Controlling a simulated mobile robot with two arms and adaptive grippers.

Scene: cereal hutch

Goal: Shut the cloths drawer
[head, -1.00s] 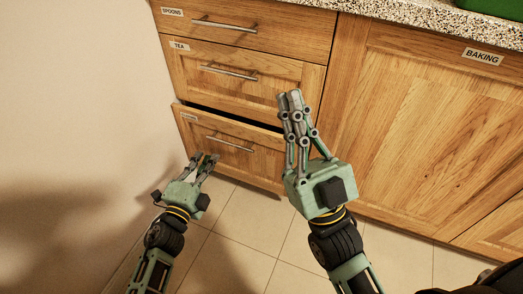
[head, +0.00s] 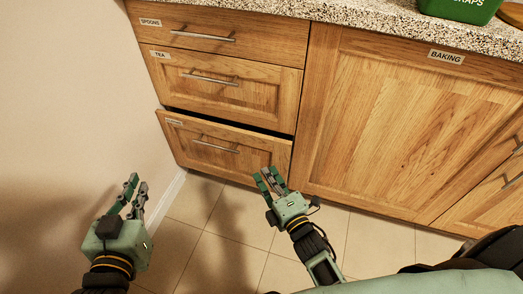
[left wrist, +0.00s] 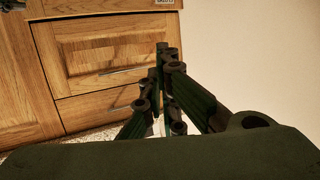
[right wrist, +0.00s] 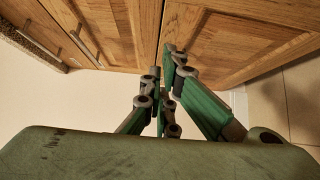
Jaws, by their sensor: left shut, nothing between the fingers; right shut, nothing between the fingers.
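The cloths drawer (head: 222,150) is the lowest in the stack at the left of the cabinet. It stands partly out, with a dark gap along its top edge. Its label is too small to read clearly. It has a bar handle (head: 215,146). My right gripper (head: 265,174) is shut and empty, its fingertips overlapping the drawer's lower right front in the head view. I cannot tell whether they touch it. My left gripper (head: 138,182) is shut and empty, to the left of the drawer and apart from it, by the wall.
The tea drawer (head: 230,91) and spoons drawer (head: 270,43) above look closed. The baking cupboard door (head: 395,130) is closed at the right. A green container (head: 460,8) stands on the speckled counter (head: 350,15). A plain wall (head: 70,100) bounds the left. The tiled floor (head: 205,232) is clear.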

